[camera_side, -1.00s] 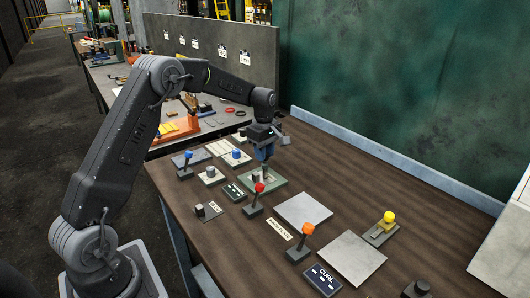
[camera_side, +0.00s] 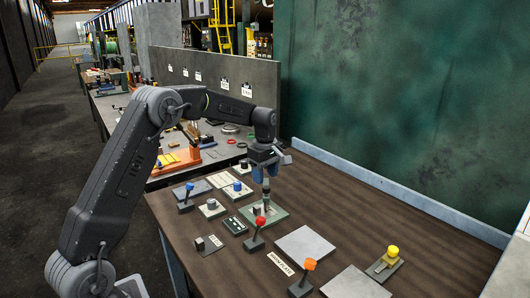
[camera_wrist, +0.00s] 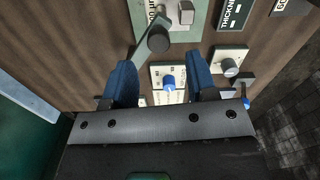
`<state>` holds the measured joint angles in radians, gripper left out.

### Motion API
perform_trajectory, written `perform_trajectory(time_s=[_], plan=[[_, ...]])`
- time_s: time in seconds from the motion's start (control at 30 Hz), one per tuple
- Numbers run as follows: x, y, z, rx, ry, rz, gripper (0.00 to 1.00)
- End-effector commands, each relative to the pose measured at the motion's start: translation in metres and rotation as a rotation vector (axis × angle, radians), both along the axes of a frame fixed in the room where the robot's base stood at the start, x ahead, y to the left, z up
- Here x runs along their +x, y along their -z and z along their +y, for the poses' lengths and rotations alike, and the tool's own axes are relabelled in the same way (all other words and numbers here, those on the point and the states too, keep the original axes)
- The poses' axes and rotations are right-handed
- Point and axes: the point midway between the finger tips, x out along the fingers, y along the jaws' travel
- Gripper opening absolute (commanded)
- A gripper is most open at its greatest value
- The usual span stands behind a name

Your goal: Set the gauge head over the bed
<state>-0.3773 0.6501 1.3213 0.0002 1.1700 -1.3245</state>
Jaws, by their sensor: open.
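The green gauge plate (camera_side: 284,217) lies on the brown bench, with a slim grey upright (camera_side: 266,194) on it directly under my gripper (camera_side: 265,178). In the wrist view my gripper (camera_wrist: 162,68) has its two blue fingers spread wide with nothing held between them. The green plate (camera_wrist: 200,14) is at the top there, with a grey arm (camera_wrist: 147,58) and a dark round knob (camera_wrist: 158,40) projecting toward the fingers. I cannot tell for certain which part is the gauge head, or whether a finger touches it. The bed is not clearly identifiable.
A blue knob (camera_wrist: 169,82) on a white plate shows between the fingers, below them. Red (camera_side: 260,221), orange (camera_side: 310,264) and yellow (camera_side: 393,251) topped controls stand around. A bare grey plate (camera_side: 306,243) lies right of the green one. Open bench lies at the back right.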

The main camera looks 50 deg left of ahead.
Motion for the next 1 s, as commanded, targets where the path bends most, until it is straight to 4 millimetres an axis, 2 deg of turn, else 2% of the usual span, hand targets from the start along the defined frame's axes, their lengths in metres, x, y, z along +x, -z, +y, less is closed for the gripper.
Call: perform_trajectory(time_s=[0.03,0.2,0.4,0.6,1.0], plan=[[0.001,-0.014,0.0,0.003,0.0,-0.006,0.52],[0.0,-0.052,0.0,0.002,0.0,-0.005,0.52],[0.0,-0.084,0.0,0.001,0.0,-0.002,0.52],[0.0,-0.097,0.0,0.0,0.0,0.0,0.52],[0.0,-0.098,0.0,0.0,0.0,0.001,0.52]])
